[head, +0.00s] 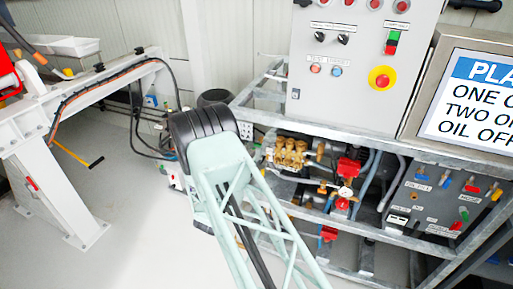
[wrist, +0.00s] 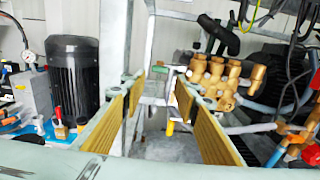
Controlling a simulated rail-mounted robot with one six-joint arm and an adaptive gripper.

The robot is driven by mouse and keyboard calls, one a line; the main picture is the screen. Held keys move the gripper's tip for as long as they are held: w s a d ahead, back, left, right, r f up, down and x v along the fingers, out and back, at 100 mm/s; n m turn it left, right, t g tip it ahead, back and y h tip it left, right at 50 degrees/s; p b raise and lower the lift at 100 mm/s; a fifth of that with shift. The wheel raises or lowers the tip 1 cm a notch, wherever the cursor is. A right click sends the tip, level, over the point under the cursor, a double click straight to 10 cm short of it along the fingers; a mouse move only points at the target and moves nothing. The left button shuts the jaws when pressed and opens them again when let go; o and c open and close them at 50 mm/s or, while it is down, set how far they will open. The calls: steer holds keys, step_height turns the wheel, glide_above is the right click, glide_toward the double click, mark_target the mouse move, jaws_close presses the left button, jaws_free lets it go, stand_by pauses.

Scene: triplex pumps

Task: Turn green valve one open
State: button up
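A green-handled valve (head: 463,213) shows on the grey panel (head: 425,205) at the right of the head view, among blue, red and yellow handles. I cannot read its label, so I cannot tell whether it is valve one. My gripper (wrist: 157,88) shows in the wrist view with its two yellow-padded fingers apart and nothing between them. My gripper cannot be made out in the head view.
The brass pump block (head: 290,153) sits in the grey frame; it also shows right of my fingers in the wrist view (wrist: 217,80). A black motor (wrist: 73,75) stands at left there. Red valve parts (head: 347,168) and hoses crowd the frame. A control box (head: 350,65) stands above.

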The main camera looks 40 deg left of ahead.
mark_target(257, 145)
steer(key=b+x, duration=0.1)
steer(key=x, duration=1.1)
steer(key=shift+w+b, duration=0.2)
steer(key=shift+b, duration=0.15)
steer(key=c, duration=0.6)
